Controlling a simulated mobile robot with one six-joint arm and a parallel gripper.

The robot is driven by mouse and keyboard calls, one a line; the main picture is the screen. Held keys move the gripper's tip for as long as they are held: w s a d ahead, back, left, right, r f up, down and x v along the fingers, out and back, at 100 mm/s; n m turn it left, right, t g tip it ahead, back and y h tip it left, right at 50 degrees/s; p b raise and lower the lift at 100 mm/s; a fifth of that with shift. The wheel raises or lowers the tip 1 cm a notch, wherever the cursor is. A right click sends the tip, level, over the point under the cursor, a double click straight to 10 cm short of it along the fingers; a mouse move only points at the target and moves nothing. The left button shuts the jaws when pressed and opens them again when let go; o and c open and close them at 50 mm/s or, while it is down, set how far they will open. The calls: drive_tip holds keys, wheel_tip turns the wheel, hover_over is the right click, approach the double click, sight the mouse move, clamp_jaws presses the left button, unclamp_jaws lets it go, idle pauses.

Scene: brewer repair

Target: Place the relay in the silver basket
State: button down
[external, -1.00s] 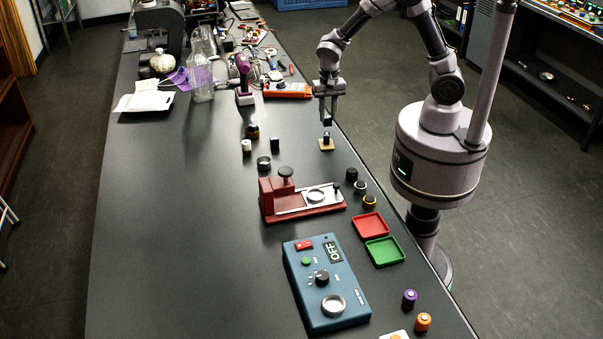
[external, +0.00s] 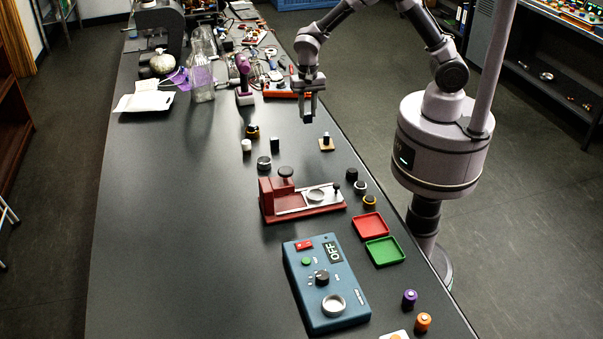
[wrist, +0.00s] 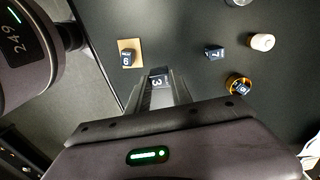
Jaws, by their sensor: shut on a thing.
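My gripper (external: 308,114) is shut on a small dark block with a pale numbered top (wrist: 157,82), which looks like a relay. It holds the block above the table, left of and behind the tan pad. A silver-rimmed dark round holder (external: 264,162), which may be the silver basket, stands behind the red press; its edge shows at the top of the wrist view (wrist: 238,2). A similar dark block (external: 326,136) sits on the tan pad (wrist: 134,45). Another dark block (external: 275,144) stands alone. A gold-rimmed holder (wrist: 232,93) has a block inside.
A white cylinder (external: 246,145) stands near the blocks. The red press (external: 280,210), red tray (external: 370,224), green tray (external: 384,251) and blue control box (external: 312,265) lie nearer the camera. An orange device (external: 280,94) lies behind.

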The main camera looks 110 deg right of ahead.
drive_tip(key=w+a+r+p, duration=0.25)
drive_tip(key=w+a, duration=0.25)
drive_tip(key=w, duration=0.4)
drive_tip(key=w+a+r+p, duration=0.1)
drive_tip(key=w+a+p, duration=0.3)
drive_tip(key=w, duration=0.5)
wheel_tip(320, 180, down, 9)
drive_tip(key=b, duration=0.4)
drive_tip(key=shift+a+r+b, duration=0.1)
drive_tip(key=shift+r+b, duration=0.05)
drive_tip(key=shift+b, duration=0.25)
drive_tip(key=c, duration=1.1)
unclamp_jaws()
drive_tip(key=shift+o, duration=0.2)
drive_tip(key=shift+r, duration=0.15)
wheel_tip(320, 180, up, 7)
drive_tip(key=p, duration=0.4)
